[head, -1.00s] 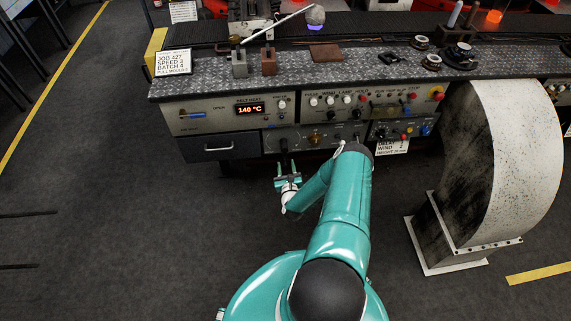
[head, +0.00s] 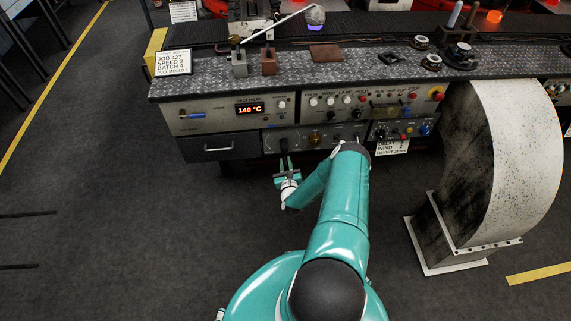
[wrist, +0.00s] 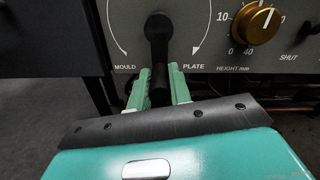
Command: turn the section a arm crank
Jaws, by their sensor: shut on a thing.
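The black arm crank (wrist: 158,35) hangs straight down on the grey panel in the wrist view. It sits at the middle of a white arc with arrowheads, between the labels MOULD and PLATE. My gripper (wrist: 160,78) has its green fingers on either side of the crank's dark lower end and is shut on it. The fingers hide part of that end. In the head view my gripper (head: 287,163) is below the front panel, and the crank is too small there to make out clearly.
A brass height knob (wrist: 255,22) is right of the crank. A black drawer (head: 217,148) is to the left in the head view. A panel with knobs and a red button (head: 437,96) is above right. A pale curved duct (head: 515,150) stands at right.

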